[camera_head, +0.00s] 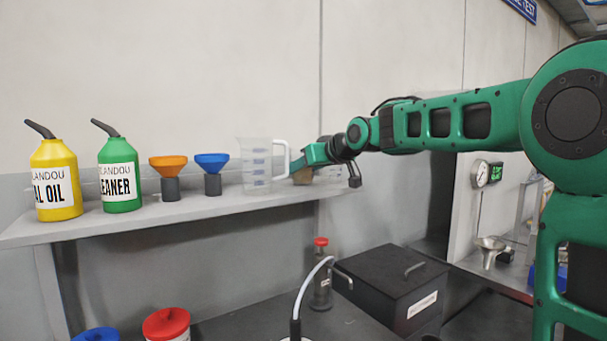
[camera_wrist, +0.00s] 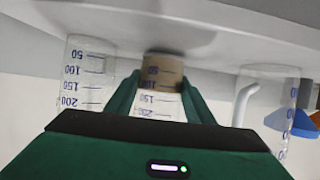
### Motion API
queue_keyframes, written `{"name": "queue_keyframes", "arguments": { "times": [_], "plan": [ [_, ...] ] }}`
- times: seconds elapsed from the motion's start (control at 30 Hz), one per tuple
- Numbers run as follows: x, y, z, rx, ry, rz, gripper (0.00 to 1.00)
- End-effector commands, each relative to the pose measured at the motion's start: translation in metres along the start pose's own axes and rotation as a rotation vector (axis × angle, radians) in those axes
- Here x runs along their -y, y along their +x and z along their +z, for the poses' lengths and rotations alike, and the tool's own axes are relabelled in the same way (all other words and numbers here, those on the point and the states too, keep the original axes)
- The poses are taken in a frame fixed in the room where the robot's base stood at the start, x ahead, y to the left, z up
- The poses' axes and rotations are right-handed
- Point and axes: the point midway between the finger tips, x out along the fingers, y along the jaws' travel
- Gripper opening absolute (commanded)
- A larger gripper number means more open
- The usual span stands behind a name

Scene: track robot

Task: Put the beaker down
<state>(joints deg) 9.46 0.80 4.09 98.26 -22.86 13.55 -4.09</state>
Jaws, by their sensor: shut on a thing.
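My gripper (camera_head: 309,158) is at the right end of a grey wall shelf (camera_head: 222,206), shut on a clear beaker with brown contents (camera_head: 303,176). In the wrist view, the green fingers of my gripper (camera_wrist: 160,98) lie on both sides of this beaker (camera_wrist: 162,73), whose blue marks show. The wrist picture is upside down, with the beaker's base toward the shelf (camera_wrist: 215,40). The base is at or very near the shelf surface; I cannot tell if it touches. My gripper partly hides the beaker in the head view.
A clear handled jug (camera_head: 257,166) stands close left of the held beaker. Another clear beaker (camera_wrist: 88,75) stands on its other side. Blue (camera_head: 212,163) and orange (camera_head: 168,166) funnels and green (camera_head: 120,175) and yellow (camera_head: 56,180) cans stand farther left.

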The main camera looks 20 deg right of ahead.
Motion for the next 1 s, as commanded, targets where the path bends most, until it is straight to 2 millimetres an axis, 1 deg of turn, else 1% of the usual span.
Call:
{"name": "queue_keyframes", "arguments": {
  "times": [0.07,0.4,0.43,0.5,0.83,0.93,1.0],
  "plan": [
    [0.0,0.001,0.003,0.0,0.0,0.0,0.18],
    [0.0,0.002,0.005,-0.001,0.0,0.0,0.18],
    [0.0,0.002,0.005,-0.001,0.0,0.0,0.53],
    [0.0,0.002,0.005,0.0,0.0,0.0,0.67],
    [-0.001,0.001,0.004,0.0,0.0,0.001,0.67],
    [-0.001,-0.007,0.003,-0.001,0.0,0.001,0.67],
    [-0.001,-0.017,0.003,-0.002,0.0,0.002,0.67]
  ]
}}
